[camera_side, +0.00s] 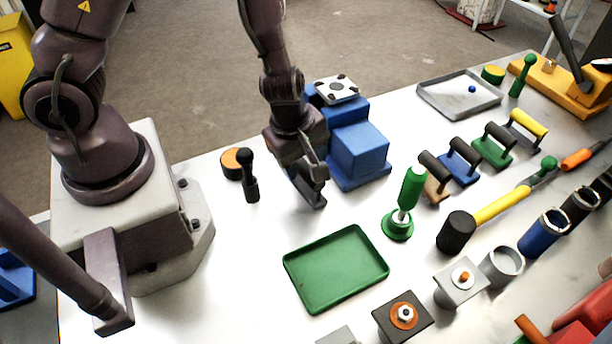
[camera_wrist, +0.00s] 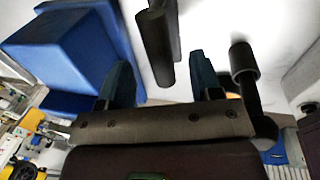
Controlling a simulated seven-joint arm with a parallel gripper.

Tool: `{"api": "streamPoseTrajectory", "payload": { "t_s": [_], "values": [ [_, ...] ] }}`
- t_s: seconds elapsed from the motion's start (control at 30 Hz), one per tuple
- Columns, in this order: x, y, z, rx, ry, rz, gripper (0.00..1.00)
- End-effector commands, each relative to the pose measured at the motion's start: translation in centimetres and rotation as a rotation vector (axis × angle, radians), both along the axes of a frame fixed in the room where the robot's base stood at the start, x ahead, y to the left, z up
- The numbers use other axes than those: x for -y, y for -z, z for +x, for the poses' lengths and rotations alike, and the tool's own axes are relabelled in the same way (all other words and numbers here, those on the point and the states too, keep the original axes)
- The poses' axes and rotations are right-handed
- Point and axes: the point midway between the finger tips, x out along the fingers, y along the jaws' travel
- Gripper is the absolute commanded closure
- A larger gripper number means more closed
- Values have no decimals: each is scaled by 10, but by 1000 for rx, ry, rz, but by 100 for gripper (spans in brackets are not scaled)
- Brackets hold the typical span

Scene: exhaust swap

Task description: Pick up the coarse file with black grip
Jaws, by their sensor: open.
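My gripper (camera_side: 308,184) is low over the white bench, just left of the blue stepped block. In the wrist view its two fingers (camera_wrist: 161,72) stand apart. A black, round bar-like grip (camera_wrist: 155,46) shows in the gap between them, with the end nearer the camera thicker than the far end. It looks like the file's black grip, but no rough file face is visible. I cannot tell whether the fingers touch it. In the side view the gripper covers this spot, and I cannot clearly separate the file from the fingers.
The blue block (camera_side: 358,153) stands close right of my gripper. A black ball-topped handle (camera_side: 249,180) stands to its left, beside an orange-faced black disc (camera_side: 231,164). A green tray (camera_side: 336,268) lies in front. Several tools, including a black-headed mallet (camera_side: 456,231), crowd the right.

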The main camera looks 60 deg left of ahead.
Motion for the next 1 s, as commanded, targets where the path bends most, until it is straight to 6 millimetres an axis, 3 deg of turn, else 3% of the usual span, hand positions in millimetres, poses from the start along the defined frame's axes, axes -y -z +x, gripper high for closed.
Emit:
{"api": "streamPoseTrajectory", "payload": {
  "t_s": [0.4,0.7,0.97,1.0],
  "values": [
    [-4,36,7,-1,-3,-2,41],
    [-3,39,8,2,-1,-2,41],
    [-3,38,8,1,-1,-2,98],
    [-3,38,8,2,-1,-2,100]
  ]
}}
